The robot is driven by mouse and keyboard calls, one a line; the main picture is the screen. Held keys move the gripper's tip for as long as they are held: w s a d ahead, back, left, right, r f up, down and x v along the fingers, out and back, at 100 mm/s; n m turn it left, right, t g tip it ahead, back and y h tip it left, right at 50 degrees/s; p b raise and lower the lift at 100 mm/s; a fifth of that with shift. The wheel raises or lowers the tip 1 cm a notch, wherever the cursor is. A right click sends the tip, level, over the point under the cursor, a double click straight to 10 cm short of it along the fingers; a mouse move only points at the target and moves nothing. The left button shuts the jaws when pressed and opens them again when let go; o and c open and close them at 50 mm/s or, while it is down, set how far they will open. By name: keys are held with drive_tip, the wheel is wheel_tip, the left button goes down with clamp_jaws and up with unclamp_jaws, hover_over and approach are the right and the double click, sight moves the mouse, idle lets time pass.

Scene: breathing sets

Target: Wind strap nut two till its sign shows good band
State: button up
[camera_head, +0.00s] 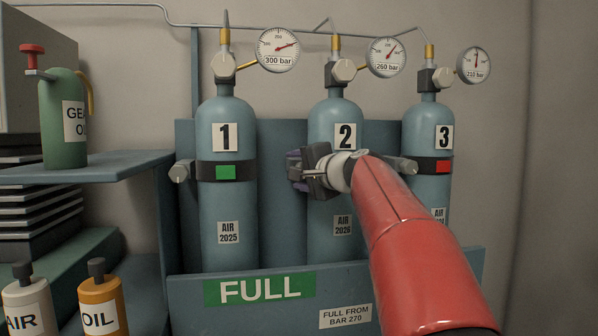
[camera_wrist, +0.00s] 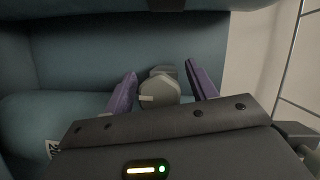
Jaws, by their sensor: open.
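Bottle 2 (camera_head: 335,118) is a blue-grey air cylinder standing in the middle of the rack. My gripper (camera_head: 296,168) is in front of its strap, at the bottle's left side, and hides the strap sign and nut there in the head view. In the wrist view a grey strap nut (camera_wrist: 158,93) with a pale mark on its face lies between the two purple fingers of my gripper (camera_wrist: 161,78). The fingers are open, with a gap on both sides of the nut. The colour of sign two cannot be seen.
Bottle 1 (camera_head: 225,120) has a green strap sign (camera_head: 225,172) and a nut (camera_head: 180,172) at its left. Bottle 3 (camera_head: 433,115) has a red sign (camera_head: 442,166) and a nut (camera_head: 402,165). The rack's front board (camera_head: 290,308) runs below. A shelf (camera_head: 110,165) stands left.

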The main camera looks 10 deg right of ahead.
drive_tip(key=b+v, duration=0.1)
drive_tip(key=v, duration=0.6)
drive_tip(key=shift+s, duration=0.4)
drive_tip(key=shift+d, duration=0.15)
drive_tip(key=s+a+f+n+g+h+p, duration=0.2)
drive_tip(key=s+f+n+g, duration=0.8)
drive_tip(key=s+f, duration=2.2)
drive_tip(key=f+n+h+p, duration=0.1)
drive_tip(key=h+p, duration=0.1)
drive_tip(key=h, duration=0.2)
drive_tip(key=shift+s+a, duration=0.15)
drive_tip(key=shift+a, duration=0.05)
